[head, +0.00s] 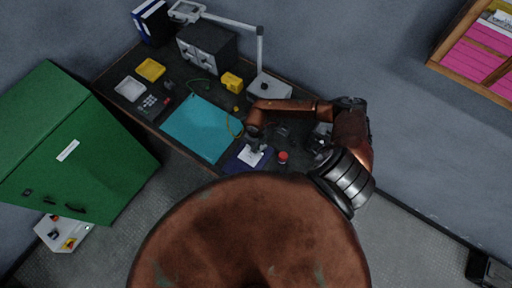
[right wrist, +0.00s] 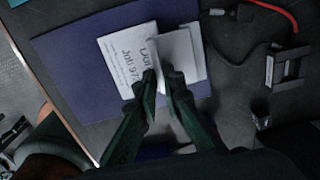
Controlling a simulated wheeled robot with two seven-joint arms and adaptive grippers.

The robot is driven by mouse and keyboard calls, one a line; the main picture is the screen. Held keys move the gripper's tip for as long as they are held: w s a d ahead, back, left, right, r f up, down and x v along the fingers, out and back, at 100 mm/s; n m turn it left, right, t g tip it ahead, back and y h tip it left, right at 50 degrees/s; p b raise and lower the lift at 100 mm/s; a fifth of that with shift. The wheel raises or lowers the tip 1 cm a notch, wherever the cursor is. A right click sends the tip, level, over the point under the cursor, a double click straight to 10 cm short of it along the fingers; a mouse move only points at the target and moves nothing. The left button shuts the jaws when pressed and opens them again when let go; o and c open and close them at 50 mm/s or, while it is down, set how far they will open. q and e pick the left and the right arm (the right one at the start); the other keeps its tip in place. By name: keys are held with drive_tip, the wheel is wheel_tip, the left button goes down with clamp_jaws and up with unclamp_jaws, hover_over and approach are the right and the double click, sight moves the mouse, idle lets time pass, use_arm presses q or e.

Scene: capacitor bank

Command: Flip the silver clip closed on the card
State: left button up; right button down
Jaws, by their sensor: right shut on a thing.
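A white card (right wrist: 128,52) with dark printing lies on a dark blue flat board (right wrist: 70,62) in the right wrist view. The card (head: 256,156) shows small on the blue board (head: 235,163) in the head view. My right gripper (right wrist: 165,75) is over the card, its dark green fingers closed on a thin pale flap (right wrist: 182,50) that stands over the card's right part. I cannot tell for sure whether this flap is the silver clip. My right gripper (head: 255,144) points down at the card in the head view. My left gripper is not in view.
A grey metal bracket (right wrist: 288,66) and a red cable (right wrist: 280,12) lie right of the board. A red round object (head: 283,157) stands near it.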

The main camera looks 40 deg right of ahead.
drive_tip(key=c, duration=2)
unclamp_jaws()
drive_tip(key=shift+c, duration=0.2)
wheel_tip(320, 180, up, 12)
drive_tip(key=shift+a, duration=0.1)
